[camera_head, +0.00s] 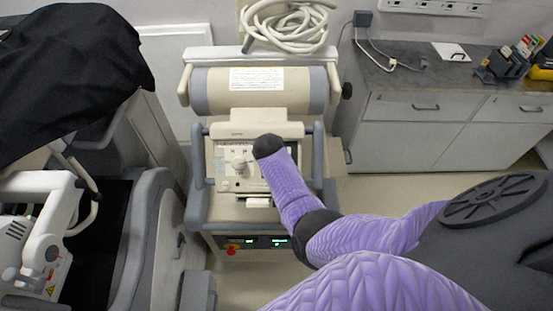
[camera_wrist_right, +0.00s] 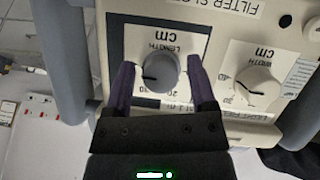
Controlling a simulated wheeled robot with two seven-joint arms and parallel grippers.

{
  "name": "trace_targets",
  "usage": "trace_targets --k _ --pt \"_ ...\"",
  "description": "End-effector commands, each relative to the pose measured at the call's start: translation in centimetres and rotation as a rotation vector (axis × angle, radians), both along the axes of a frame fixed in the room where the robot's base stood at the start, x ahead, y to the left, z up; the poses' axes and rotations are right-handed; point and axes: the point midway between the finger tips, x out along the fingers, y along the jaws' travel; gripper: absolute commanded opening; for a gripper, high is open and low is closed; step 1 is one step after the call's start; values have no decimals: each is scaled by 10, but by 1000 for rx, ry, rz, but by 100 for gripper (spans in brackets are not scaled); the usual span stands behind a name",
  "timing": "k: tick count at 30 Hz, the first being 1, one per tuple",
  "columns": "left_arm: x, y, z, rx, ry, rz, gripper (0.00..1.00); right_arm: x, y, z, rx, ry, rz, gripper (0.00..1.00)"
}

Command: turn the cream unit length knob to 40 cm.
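The cream unit (camera_head: 262,118) stands mid-view in the head view, with a control panel on its front top. In the right wrist view a round grey knob (camera_wrist_right: 162,72) sits on a white plate marked LENGTH and cm, upside down here. A dark mark on the knob points toward the left of the picture. The scale numbers are partly hidden and hard to read. My right gripper (camera_wrist_right: 162,62) is open, with one purple finger on each side of this knob and small visible gaps. It also shows in the head view as a dark end over the panel (camera_head: 268,147). My left gripper is out of view.
A second, white knob (camera_wrist_right: 258,87) with its own cm scale sits to the right on the panel. Grey posts flank the panel. A black-covered machine (camera_head: 70,75) stands at left, and a grey cabinet (camera_head: 430,110) at back right.

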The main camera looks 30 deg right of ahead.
Motion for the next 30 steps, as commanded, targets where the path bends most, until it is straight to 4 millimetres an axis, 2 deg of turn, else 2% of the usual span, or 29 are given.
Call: trace_targets --k 11,14,18,21,25,30 --pt "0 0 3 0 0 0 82 -1 1 5 -3 -2 2 84" --pt "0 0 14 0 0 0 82 -5 6 22 -1 -3 3 84" --pt "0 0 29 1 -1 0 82 -17 16 54 -1 -4 2 84" --pt "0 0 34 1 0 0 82 -24 23 74 0 -3 0 84" --pt "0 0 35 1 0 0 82 -29 29 87 0 -1 1 84" --pt "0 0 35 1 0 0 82 -31 30 90 -2 0 1 84"
